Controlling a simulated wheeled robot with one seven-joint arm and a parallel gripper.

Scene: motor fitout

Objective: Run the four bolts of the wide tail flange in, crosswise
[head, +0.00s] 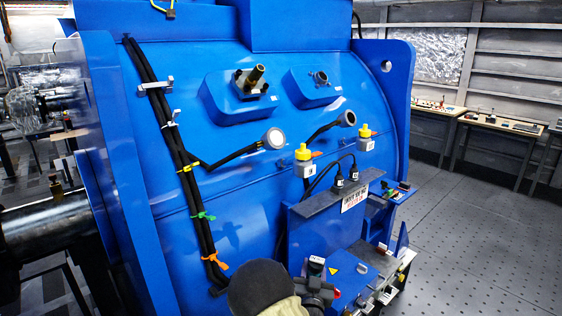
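A dark flange with a brass stub (252,80) sits on the left raised blue pad of the big blue motor housing. A smaller metal fitting (319,78) sits on the right pad. I cannot tell which, if either, is the wide tail flange. Single bolts are too small to make out. My arm shows at the bottom edge as a dark round cap with a tan part. Dark parts beside it (320,291) look like my wrist or gripper, in front of the lower blue ledge and far below both fittings. The fingers cannot be made out.
Black cables (172,150) with coloured ties run down the housing. Two yellow-capped grey units (303,160) (366,139) and two round sensor ends (275,139) (347,118) stand out from it. A labelled connector box (340,200) is below. Floor (480,245) at right is clear; benches (500,123) stand behind.

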